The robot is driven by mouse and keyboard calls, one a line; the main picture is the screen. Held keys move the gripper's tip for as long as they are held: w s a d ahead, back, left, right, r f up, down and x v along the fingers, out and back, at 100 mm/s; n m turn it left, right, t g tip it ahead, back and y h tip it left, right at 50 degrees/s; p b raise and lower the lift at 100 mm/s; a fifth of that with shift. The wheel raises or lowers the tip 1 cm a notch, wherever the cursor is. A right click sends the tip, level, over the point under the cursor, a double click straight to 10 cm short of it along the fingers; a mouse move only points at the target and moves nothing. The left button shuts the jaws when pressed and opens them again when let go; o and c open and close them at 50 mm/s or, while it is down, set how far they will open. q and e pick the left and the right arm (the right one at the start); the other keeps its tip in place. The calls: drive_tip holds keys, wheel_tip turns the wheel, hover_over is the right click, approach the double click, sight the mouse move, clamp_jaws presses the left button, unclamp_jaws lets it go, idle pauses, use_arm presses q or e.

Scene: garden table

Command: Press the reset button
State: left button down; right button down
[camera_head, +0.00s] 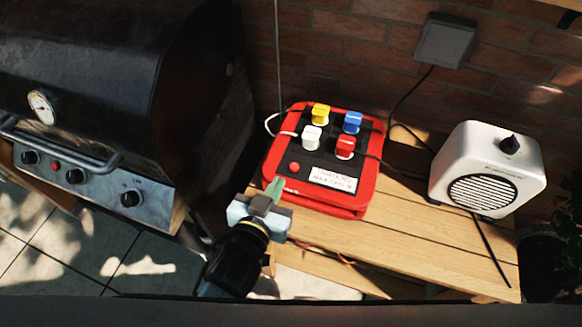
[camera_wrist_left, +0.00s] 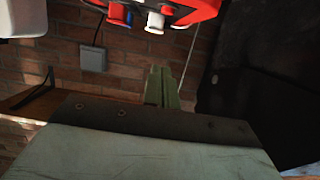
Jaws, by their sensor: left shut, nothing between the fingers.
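A red box with a black top panel (camera_head: 282,180) stands on the wooden table. Its small round red button (camera_head: 294,167) is at the panel's front left, beside a white label (camera_head: 334,179). Yellow (camera_head: 320,114), blue (camera_head: 352,122), white (camera_head: 311,138) and red (camera_head: 345,147) plugs sit in the panel. My left gripper (camera_head: 274,189) is shut and empty, at the box's front left corner, near the button. I cannot tell whether it touches the box. In the left wrist view the closed green fingers (camera_wrist_left: 162,86) show below the red box (camera_wrist_left: 200,10). My right gripper is not in view.
A black grill (camera_head: 90,80) with a knob panel stands close on the left. A white speaker-like device (camera_head: 488,170) stands on the table (camera_head: 400,240) at right. Cables run from the plugs. A grey wall box (camera_head: 445,40) hangs on the brick wall. The table front is mostly clear.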

use_arm(q)
hover_over(291, 177)
drive_tip(key=shift+s+a+f+b, duration=0.1)
drive_tip(key=shift+s+f+b, duration=0.1)
drive_tip(key=shift+f, duration=0.35)
drive_tip(key=shift+s+f+b, duration=0.1)
drive_tip(key=shift+f+b, duration=0.1)
drive_tip(key=shift+f, duration=0.35)
drive_tip(key=f, duration=0.1)
drive_tip(key=f+b, duration=0.1)
drive_tip(key=shift+w+f, duration=0.35)
drive_tip(key=shift+f+b, duration=0.3)
drive_tip(key=shift+f, duration=0.5)
